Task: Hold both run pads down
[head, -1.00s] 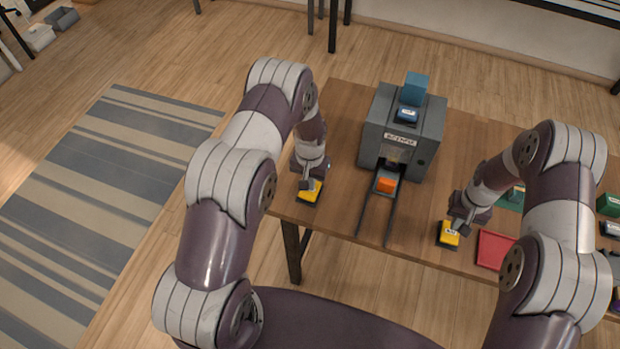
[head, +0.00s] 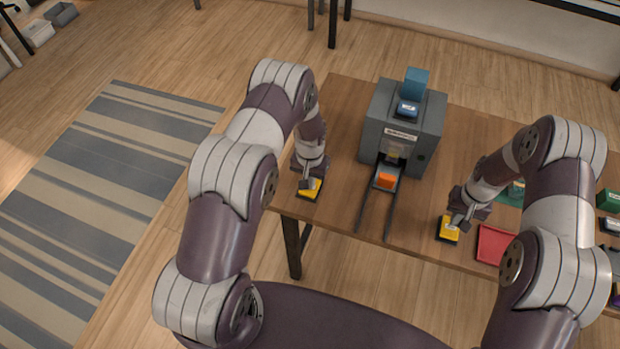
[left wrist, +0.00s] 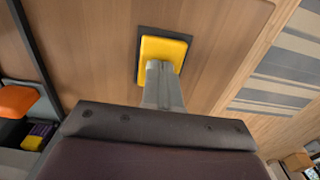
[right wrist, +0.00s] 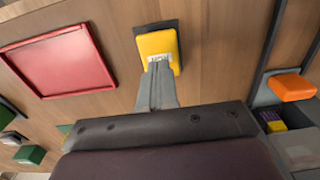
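The left run pad (head: 312,189) is a yellow block on a dark base near the table's left front edge. My left gripper (head: 307,184) is shut and empty, its tips on the pad; the left wrist view shows the tips over the yellow top (left wrist: 160,50). The right run pad (head: 448,230), yellow with a white label, lies near the front edge right of the rails. My right gripper (head: 458,224) is shut, its tips at this pad; the right wrist view shows them overlapping its labelled top (right wrist: 155,42). How far either pad is pressed cannot be told.
A grey machine (head: 375,138) with a blue block on top stands between the pads. An orange block (head: 386,180) sits on its front chute, above two dark rails (head: 364,212). A red tray (head: 494,243) lies right of the right pad.

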